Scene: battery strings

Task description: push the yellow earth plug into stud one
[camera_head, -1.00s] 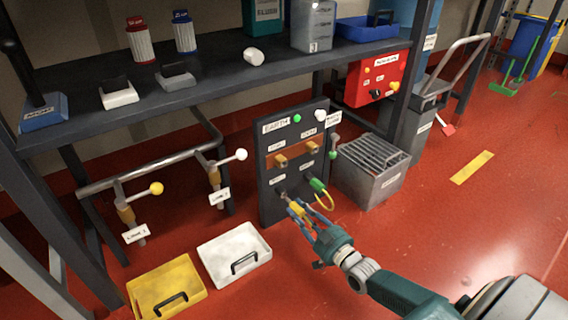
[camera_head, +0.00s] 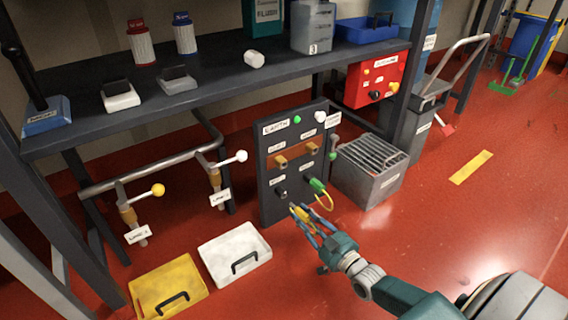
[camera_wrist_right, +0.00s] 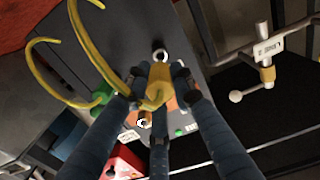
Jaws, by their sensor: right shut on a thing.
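The yellow earth plug (camera_head: 299,213) is in my right gripper (camera_head: 302,216), just in front of the lower part of the dark earth panel (camera_head: 268,210). In the right wrist view the plug (camera_wrist_right: 158,76) sits between the gripper's fingers (camera_wrist_right: 158,90), its yellow cable looping to the left. A round socket-like stud (camera_wrist_right: 160,54) shows beyond the plug, apparently apart from it. In the head view a lower-left stud (camera_head: 280,193) looks bare. A green plug (camera_head: 317,186) is at the lower right, with the yellow cable (camera_head: 327,203) by it. My left gripper is not in view.
A grey slatted box (camera_head: 368,190) stands right of the panel. A white tray (camera_head: 215,262) and a yellow tray (camera_head: 150,300) lie on the floor at left. A pipe with a yellow-knobbed valve (camera_head: 157,190) and a white-knobbed valve (camera_head: 240,156) runs under the bench (camera_head: 210,90). Open red floor lies right.

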